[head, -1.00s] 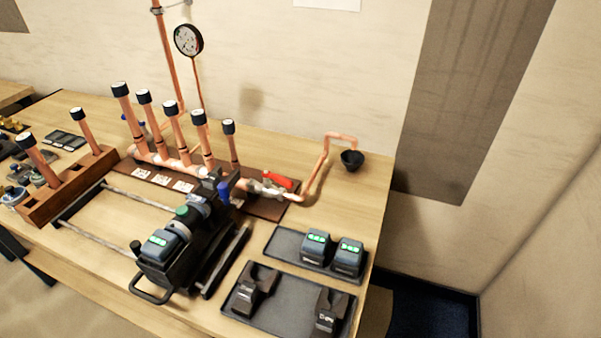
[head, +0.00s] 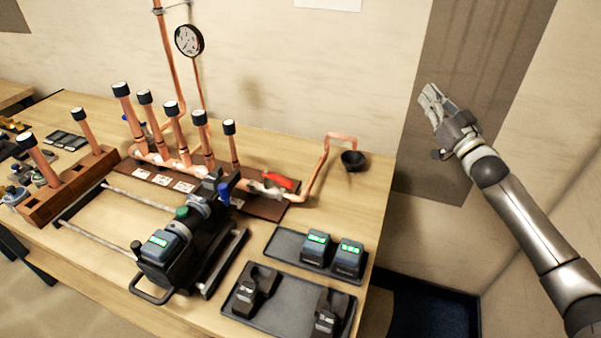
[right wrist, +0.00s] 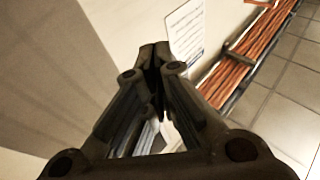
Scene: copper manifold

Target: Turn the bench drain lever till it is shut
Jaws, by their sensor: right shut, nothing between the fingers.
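The bench drain lever is the red handle (head: 279,181) on a valve at the right end of the copper manifold (head: 178,158), in the head view. A copper pipe (head: 320,165) runs from that valve up and over to a small black cup (head: 353,160). My right gripper (head: 428,97) is raised in the air beyond the bench's right edge, in front of the wall, well apart from the lever. It is shut and empty; its fingers meet in the right wrist view (right wrist: 155,55). The lever is not in the right wrist view. My left gripper is not in view.
A black pressing machine (head: 175,250) with a blue lever (head: 224,193) stands before the manifold. Two trays (head: 285,250) with battery packs and dark devices lie at the front right. A pressure gauge (head: 189,40) hangs behind. Bare bench surrounds the black cup.

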